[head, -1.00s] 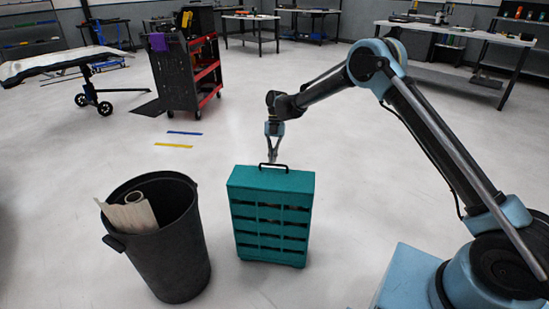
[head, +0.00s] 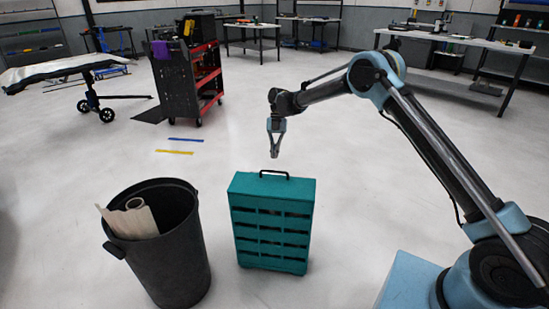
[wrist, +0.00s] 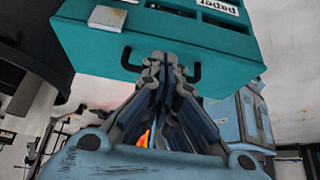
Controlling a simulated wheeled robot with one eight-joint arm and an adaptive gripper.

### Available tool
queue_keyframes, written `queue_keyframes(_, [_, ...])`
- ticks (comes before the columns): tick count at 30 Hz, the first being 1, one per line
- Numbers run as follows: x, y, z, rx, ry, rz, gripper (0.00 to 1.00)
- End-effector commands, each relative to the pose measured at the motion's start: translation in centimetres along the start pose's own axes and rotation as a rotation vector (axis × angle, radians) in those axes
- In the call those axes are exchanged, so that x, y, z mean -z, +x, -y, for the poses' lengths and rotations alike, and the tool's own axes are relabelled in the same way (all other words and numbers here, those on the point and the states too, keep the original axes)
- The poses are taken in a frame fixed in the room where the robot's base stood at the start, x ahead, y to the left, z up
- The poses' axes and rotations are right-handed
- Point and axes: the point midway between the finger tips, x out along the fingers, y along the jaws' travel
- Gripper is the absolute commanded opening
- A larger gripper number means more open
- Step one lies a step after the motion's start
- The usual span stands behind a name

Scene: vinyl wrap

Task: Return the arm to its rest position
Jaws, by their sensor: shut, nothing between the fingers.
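My gripper (head: 274,155) hangs from my raised arm with its fingers pointing down. It is shut and empty, and in the head view it is a little above the black handle of the teal organizer (head: 271,225). The organizer stands upright on the floor, with rows of compartments on its front. In the wrist view my shut fingers (wrist: 165,62) overlap the black handle (wrist: 190,75) on the organizer (wrist: 150,35); this view alone does not show the gap between them.
A dark bin (head: 160,255) holding a roll (head: 134,212) stands left of the organizer. A black and red tool cart (head: 185,80) stands farther back, near blue (head: 185,140) and yellow (head: 174,152) strips on the floor. Workbenches (head: 455,40) line the back.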

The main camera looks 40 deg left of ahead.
Motion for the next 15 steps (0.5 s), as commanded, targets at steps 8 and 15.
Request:
queue_keyframes(8, [-3.6,-1.4,0.1,-0.001,0.003,0.001,0.00])
queue_keyframes(15, [-4.8,-1.9,0.2,-0.001,0.003,0.001,0.00])
